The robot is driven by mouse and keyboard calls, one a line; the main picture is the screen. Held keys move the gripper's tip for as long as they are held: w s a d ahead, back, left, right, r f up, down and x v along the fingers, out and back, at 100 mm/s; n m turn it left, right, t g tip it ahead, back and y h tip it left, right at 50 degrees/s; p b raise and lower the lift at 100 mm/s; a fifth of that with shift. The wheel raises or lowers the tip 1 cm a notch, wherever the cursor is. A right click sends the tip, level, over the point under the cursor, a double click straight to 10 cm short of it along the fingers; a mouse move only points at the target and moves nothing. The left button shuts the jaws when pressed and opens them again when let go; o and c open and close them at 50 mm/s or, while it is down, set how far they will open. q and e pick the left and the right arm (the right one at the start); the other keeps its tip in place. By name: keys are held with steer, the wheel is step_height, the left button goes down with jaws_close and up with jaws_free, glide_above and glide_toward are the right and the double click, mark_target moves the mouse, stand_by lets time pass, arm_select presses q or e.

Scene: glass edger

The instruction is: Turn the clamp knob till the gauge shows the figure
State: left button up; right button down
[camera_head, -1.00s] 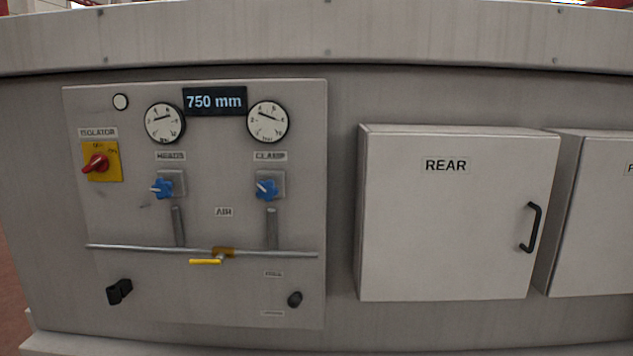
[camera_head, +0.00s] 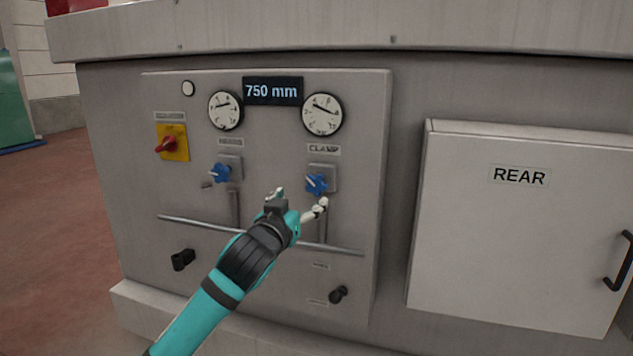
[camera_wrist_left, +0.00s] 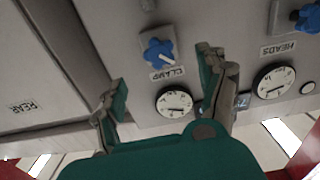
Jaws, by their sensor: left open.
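The blue clamp knob (camera_head: 316,184) sits on a small grey block under the CLAMP label, below the clamp gauge (camera_head: 322,114). The gauge's needle points to the upper left; its figures are too small to read. My left gripper (camera_head: 300,203) is open and empty, just below and left of the clamp knob in the head view. In the left wrist view the clamp knob (camera_wrist_left: 158,53) shows beyond the spread fingers (camera_wrist_left: 165,95), apart from them, with the clamp gauge (camera_wrist_left: 174,102) nearer the palm. My right gripper is not in view.
The blue heads knob (camera_head: 221,173) and its gauge (camera_head: 225,110) are to the left. A red isolator switch (camera_head: 167,145), a 750 mm display (camera_head: 273,91) and a horizontal pipe (camera_head: 340,249) share the panel. The REAR box (camera_head: 520,230) juts out at right.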

mark_target(315, 187)
arm_select(q)
steer(key=p+x, duration=0.2)
steer(key=x, duration=0.6)
steer(key=shift+w+d, duration=0.15)
steer(key=shift+w, duration=0.2)
steer(key=shift+w+d, duration=0.25)
steer(key=shift+w, duration=0.3)
steer(key=shift+c, duration=0.9)
steer(key=c, duration=1)
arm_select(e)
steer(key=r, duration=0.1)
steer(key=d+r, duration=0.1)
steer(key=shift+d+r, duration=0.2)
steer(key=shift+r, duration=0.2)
